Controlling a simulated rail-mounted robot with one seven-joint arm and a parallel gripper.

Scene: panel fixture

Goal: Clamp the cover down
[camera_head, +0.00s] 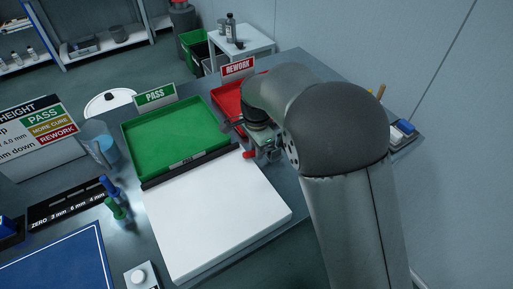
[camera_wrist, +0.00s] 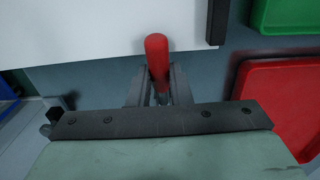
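A flat white panel (camera_head: 215,215), which may be the cover, lies on the bench in front of the green tray. Its edge also shows in the wrist view (camera_wrist: 90,30). A red handle (camera_head: 249,154), likely the clamp's, is at the panel's far right corner. In the wrist view the red handle (camera_wrist: 157,55) points towards the panel, with a grey shaft below it. My gripper (camera_wrist: 160,82) has its two grey fingers on either side of the handle's lower end. I cannot tell whether they press on it. My arm hides much of this area in the head view.
A green PASS tray (camera_head: 178,130) lies behind the panel, a red REWORK tray (camera_head: 228,98) to its right. Blue and green upright items (camera_head: 112,195) stand left of the panel, near a black gauge strip (camera_head: 65,203). A small white block (camera_head: 141,276) is at the front.

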